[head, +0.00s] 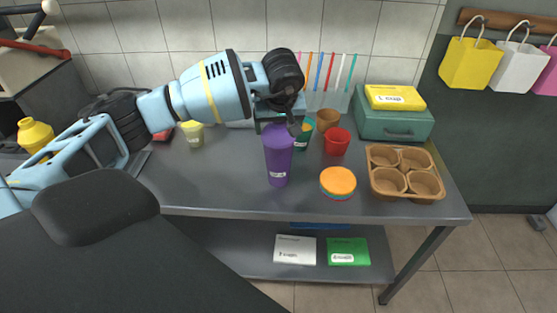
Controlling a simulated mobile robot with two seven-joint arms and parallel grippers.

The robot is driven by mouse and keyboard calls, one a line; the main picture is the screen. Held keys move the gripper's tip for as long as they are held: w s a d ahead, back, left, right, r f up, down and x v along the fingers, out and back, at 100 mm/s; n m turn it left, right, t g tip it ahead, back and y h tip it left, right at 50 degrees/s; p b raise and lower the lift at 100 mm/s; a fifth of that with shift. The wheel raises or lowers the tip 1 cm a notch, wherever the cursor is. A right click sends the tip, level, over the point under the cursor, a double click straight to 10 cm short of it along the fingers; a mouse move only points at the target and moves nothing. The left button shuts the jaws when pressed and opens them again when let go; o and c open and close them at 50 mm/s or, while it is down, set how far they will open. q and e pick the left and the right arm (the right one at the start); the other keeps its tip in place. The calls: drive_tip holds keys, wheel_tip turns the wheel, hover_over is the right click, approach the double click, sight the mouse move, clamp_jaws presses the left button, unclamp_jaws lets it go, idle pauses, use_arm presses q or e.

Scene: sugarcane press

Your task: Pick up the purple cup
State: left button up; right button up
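The purple cup (279,160) stands upright near the front edge of the grey table, just left of a stack of round lids. My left gripper (294,124) reaches in from the left and points down at the cup's top right rim. Its fingers are dark and small here, and I cannot tell whether they are open or shut, or whether they touch the rim. My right gripper is not in view.
Around the cup are a stack of lids (338,181), a red cup (337,141), a brown cup (327,119) and a green cup (303,138). A brown cup carrier (405,196) and a green box (394,123) stand to the right.

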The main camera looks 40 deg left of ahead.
use_arm(q)
drive_tip(key=c, duration=1.2)
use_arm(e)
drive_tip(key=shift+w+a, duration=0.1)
use_arm(q)
drive_tip(key=shift+o, duration=0.2)
drive_tip(key=shift+r, duration=0.15)
